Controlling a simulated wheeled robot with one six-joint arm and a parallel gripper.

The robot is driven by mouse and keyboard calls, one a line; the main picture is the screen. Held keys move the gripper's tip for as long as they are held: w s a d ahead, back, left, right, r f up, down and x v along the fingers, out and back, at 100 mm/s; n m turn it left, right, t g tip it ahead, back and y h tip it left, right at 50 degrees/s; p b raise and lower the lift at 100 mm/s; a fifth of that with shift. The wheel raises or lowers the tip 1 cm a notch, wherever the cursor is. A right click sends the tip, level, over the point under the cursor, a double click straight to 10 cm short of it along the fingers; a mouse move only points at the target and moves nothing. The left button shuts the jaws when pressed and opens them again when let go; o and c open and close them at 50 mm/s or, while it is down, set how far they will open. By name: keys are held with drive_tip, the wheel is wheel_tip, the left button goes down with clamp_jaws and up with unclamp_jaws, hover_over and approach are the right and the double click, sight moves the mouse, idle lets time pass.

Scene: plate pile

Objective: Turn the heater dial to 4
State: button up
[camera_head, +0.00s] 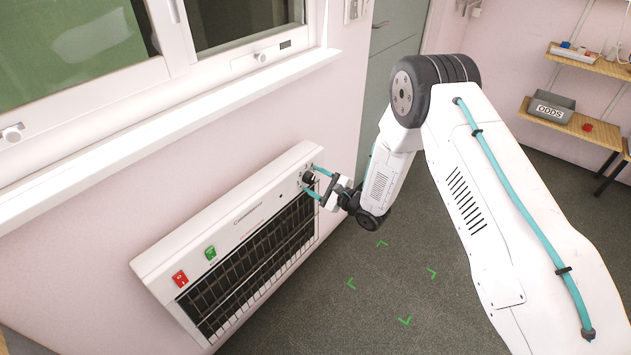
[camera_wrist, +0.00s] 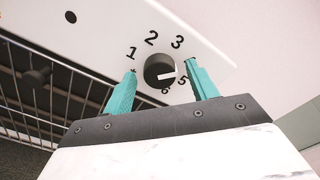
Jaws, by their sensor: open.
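The heater (camera_head: 240,222) is a white wall panel with a black grille under the window. Its black round dial (camera_wrist: 160,70) shows in the wrist view, ringed by numbers, with 1, 2, 3, 5 and 6 readable. The place of the 4 is hidden behind the right finger. The dial's white mark points right, close to the 5; the exact setting is hard to tell. The dial also shows small at the heater's right end (camera_head: 308,177). My gripper (camera_wrist: 161,69) is open, its teal fingers on either side of the dial, with gaps visible in the wrist view.
A red switch (camera_head: 180,279) and a green switch (camera_head: 210,253) sit at the heater's left end. The window sill (camera_head: 190,118) juts out above the heater. Shelves with a grey ODDS bin (camera_head: 551,107) stand far right. The floor below is clear, with green corner marks.

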drive_tip(key=v, duration=0.7)
drive_tip(key=shift+d, duration=0.25)
drive_tip(key=shift+s, duration=0.1)
